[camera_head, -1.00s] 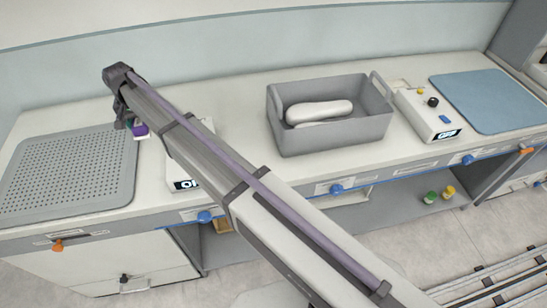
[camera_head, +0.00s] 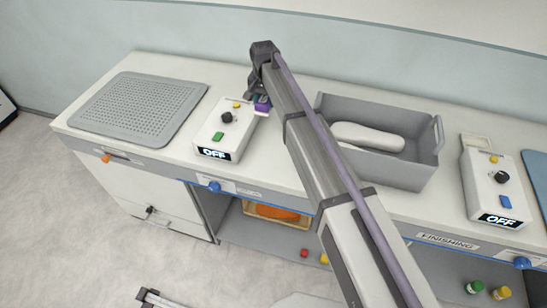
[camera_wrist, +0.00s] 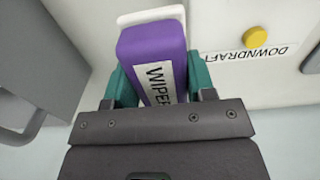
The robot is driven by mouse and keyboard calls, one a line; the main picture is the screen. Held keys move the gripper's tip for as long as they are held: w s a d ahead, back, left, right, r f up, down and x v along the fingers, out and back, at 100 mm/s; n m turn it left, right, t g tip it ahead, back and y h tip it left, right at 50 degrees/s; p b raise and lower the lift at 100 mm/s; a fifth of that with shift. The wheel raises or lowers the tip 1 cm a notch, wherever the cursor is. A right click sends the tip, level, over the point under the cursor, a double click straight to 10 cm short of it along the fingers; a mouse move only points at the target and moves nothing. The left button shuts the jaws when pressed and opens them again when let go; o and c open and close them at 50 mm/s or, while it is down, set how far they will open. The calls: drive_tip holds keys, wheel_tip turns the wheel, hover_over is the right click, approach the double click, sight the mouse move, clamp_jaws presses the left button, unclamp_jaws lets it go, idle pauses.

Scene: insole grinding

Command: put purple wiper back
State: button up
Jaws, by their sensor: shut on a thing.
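The purple wiper (camera_wrist: 145,45), labelled "WIPER", sits between the teal fingers of my gripper (camera_wrist: 158,85) in the wrist view. A white piece (camera_wrist: 150,16) shows at its far end. In the head view the purple wiper (camera_head: 262,102) is small and partly covered by my gripper (camera_head: 258,95). My gripper is shut on it, at the back of the bench between the left control box and the grey bin. I cannot tell whether the wiper touches the bench.
The left control box (camera_head: 226,130) reads OFF; its yellow button (camera_wrist: 255,37) is near the wiper. A grey bin (camera_head: 400,172) holds a white insole (camera_head: 368,137). A perforated grey mat (camera_head: 140,108) lies left. Another OFF box (camera_head: 497,190) stands right.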

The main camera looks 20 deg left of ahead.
sight(260, 103)
drive_tip(key=s, duration=0.3)
drive_tip(key=shift+s+a+f, duration=0.1)
drive_tip(key=shift+s+a, duration=0.15)
drive_tip(key=shift+a, duration=0.05)
drive_tip(key=s+d, duration=0.4)
drive_tip(key=s, duration=0.6)
drive_tip(key=f+b, duration=1)
drive_tip(key=shift+w+a+f, duration=0.1)
drive_tip(key=shift+a+f, duration=0.1)
drive_tip(key=shift+r, duration=0.3)
drive_tip(key=shift+f, duration=0.25)
drive_tip(key=o, duration=1)
drive_tip(key=shift+r, duration=0.1)
drive_tip(key=shift+o, duration=0.2)
